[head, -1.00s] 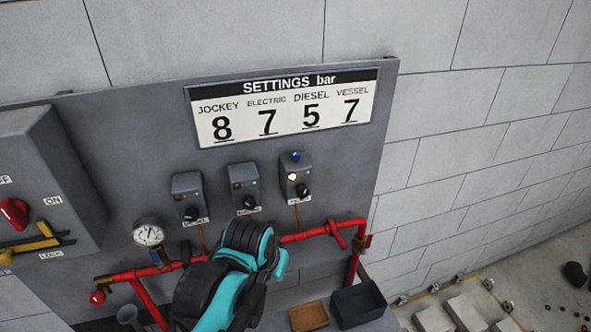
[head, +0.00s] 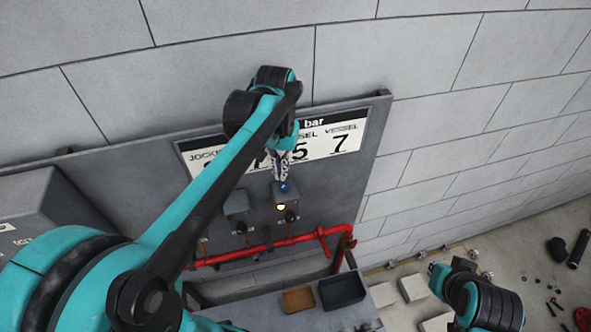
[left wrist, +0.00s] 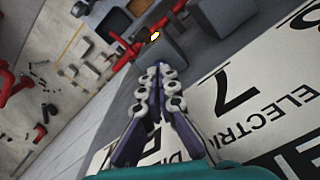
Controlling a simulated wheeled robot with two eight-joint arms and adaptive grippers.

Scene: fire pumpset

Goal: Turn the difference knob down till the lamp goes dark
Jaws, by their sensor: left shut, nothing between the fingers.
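The rightmost grey switch box (head: 293,201) has a lit yellow-white lamp (head: 281,207), a black knob (head: 290,216) below it and a blue part (head: 284,187) at its top. My left gripper (head: 280,175) is shut and empty, pointing down just above this box, close to the blue part; I cannot tell if they touch. In the left wrist view, its closed fingers (left wrist: 155,78) point at the box (left wrist: 157,56), with the lamp (left wrist: 155,36) glowing beyond. The knob is not clear there. My right gripper's fingers are not visible; only part of my right arm shows at lower right.
The middle switch box (head: 237,208) stands to the left; my arm mostly hides the left one. The settings sign (head: 340,143) is partly covered by my left arm. Red pipes (head: 290,241) run below the boxes. A brown tray (head: 298,299) and dark bin (head: 342,291) sit lower.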

